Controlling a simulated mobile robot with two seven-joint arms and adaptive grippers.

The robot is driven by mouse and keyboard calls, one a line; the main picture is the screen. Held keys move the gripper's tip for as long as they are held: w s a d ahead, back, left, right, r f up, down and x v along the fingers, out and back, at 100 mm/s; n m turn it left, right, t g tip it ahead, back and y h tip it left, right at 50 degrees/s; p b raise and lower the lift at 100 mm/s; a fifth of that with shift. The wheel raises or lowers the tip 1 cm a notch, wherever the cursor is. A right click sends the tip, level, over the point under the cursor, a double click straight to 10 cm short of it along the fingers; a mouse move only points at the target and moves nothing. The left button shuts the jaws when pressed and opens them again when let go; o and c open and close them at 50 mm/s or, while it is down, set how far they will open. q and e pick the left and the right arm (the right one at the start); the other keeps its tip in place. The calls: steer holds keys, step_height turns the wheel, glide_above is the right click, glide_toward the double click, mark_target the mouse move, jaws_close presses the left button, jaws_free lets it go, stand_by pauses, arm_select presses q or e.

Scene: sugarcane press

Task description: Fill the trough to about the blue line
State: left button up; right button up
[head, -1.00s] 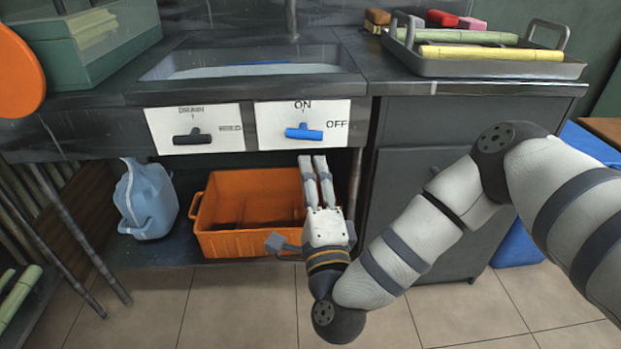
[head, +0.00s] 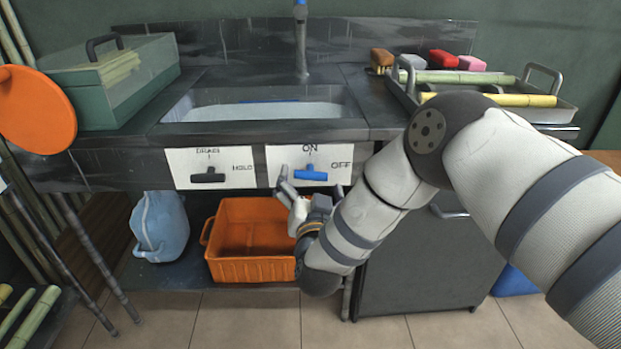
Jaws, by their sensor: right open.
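The trough (head: 180,108) is set in the dark counter. A pale surface (head: 255,113) shows inside it; I cannot tell whether it is water or bare bottom. The blue line (head: 268,100) shows on its back wall, just above that surface. The tap (head: 301,45) stands behind it. On the front, the blue handle (head: 310,174) lies level, below ON and left of OFF. The black drain handle (head: 207,175) lies level, left of HOLD. My right gripper (head: 311,187) is open, its fingers either side of and just below the blue handle. My left gripper is not in view.
A green box (head: 140,92) and orange disc (head: 37,110) are at left.

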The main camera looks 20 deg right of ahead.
mark_target(310, 171)
steer(key=shift+x, duration=1.4)
steer(key=c, duration=1)
steer(key=shift+r+n+p, duration=0.25)
steer(key=shift+n+p, duration=0.1)
steer(key=shift+n, duration=0.15)
steer(key=shift+c, duration=0.2)
steer(key=shift+n, duration=0.4)
steer(key=shift+f, duration=0.25)
steer(key=o, duration=1)
steer(key=shift+o, duration=0.2)
steer(key=shift+s, duration=0.1)
